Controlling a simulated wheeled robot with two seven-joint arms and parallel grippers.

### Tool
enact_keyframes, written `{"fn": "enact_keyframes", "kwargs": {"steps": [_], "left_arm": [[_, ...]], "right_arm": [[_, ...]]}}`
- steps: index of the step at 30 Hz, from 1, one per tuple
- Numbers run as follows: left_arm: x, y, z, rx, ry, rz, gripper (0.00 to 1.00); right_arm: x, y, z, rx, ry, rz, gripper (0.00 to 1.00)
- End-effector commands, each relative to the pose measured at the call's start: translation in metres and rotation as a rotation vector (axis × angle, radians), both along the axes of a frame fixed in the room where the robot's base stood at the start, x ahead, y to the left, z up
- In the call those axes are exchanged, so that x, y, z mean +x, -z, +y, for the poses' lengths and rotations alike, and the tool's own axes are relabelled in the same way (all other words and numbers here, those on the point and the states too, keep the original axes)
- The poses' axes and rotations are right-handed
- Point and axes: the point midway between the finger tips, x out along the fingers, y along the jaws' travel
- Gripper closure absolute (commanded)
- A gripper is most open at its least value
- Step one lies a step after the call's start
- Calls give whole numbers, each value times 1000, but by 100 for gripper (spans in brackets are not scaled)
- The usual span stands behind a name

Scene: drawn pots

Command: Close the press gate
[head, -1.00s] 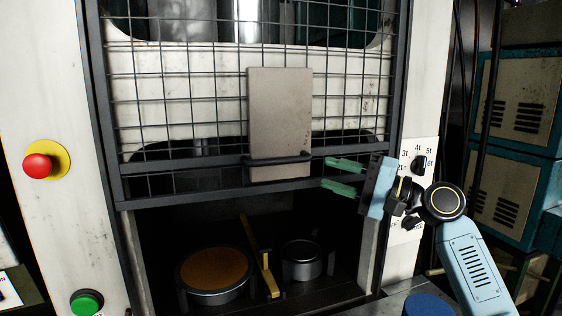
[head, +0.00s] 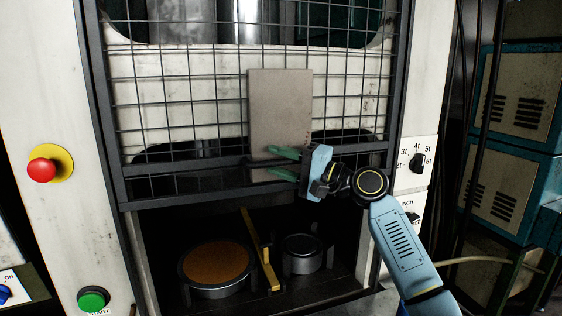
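The press gate (head: 200,100) is a dark-framed wire mesh panel, raised. Its bottom rail is well above the press bed, with an open gap below. A grey-beige plate (head: 280,105) is fixed on it, with a dark bar handle (head: 255,162) at the plate's lower end. My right gripper (head: 276,163) is at this handle, coming from the right. Its two green fingers are apart, one above and one below the bar's level; I cannot tell whether they touch it. The fingers partly hide the handle. My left gripper is out of view.
Below the gate are a round mould with an orange-brown top (head: 216,264), a smaller metal cylinder (head: 302,254) and a yellow bar (head: 259,250). A red button (head: 42,170) and green button (head: 92,299) are at left; a dial (head: 417,163) is at right.

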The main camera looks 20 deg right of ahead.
Motion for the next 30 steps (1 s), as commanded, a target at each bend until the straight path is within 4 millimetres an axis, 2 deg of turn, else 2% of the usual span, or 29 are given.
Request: {"fn": "enact_keyframes", "kwargs": {"steps": [2,9,10,18,22,26,30], "left_arm": [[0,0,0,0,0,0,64],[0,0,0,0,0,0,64],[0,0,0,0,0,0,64],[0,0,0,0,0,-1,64],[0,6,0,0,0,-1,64],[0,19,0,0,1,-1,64],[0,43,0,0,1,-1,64]], "right_arm": [[0,0,0,0,0,0,67],[0,0,0,0,0,0,98],[0,0,0,0,0,0,100],[0,1,0,1,0,1,100],[0,8,0,0,0,1,100],[0,26,0,0,-1,3,100],[0,59,0,0,-1,5,100]]}}
